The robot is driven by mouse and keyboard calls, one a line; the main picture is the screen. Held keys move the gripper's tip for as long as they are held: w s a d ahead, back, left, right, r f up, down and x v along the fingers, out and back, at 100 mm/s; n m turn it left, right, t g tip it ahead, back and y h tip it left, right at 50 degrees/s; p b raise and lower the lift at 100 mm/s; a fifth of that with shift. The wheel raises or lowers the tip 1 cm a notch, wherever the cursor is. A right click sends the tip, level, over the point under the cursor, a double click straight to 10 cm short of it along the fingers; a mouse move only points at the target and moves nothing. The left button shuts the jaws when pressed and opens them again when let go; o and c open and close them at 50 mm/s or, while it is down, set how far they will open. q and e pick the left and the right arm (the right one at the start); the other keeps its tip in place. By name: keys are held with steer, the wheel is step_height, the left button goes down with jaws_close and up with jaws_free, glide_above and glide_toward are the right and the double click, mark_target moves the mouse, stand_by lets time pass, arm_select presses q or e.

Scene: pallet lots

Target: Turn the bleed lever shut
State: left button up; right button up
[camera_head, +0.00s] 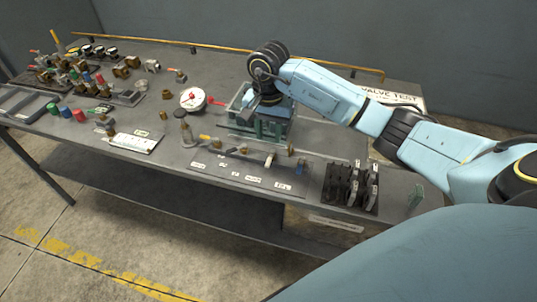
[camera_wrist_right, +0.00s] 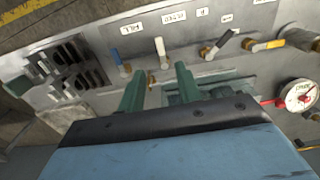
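The row of small valve levers stands along the table's front edge. A white-handled lever (camera_wrist_right: 160,47) is in the right wrist view, beside a label too small to read surely. It also shows in the head view (camera_head: 269,160). A blue-handled lever (camera_wrist_right: 117,57) is left of it, by a label like FILL. My left gripper is not in view.
A round dial gauge (camera_head: 193,99) with a red handle stands behind the levers. A black rack (camera_head: 350,186) stands at the table's right front. A white plate (camera_head: 133,142) lies left of the levers. Many small fittings (camera_head: 100,75) crowd the far left.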

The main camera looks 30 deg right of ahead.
mark_target(269, 161)
step_height(269, 161, down, 9)
steer(key=shift+f, duration=0.15)
jaws_close()
stand_by(0.4)
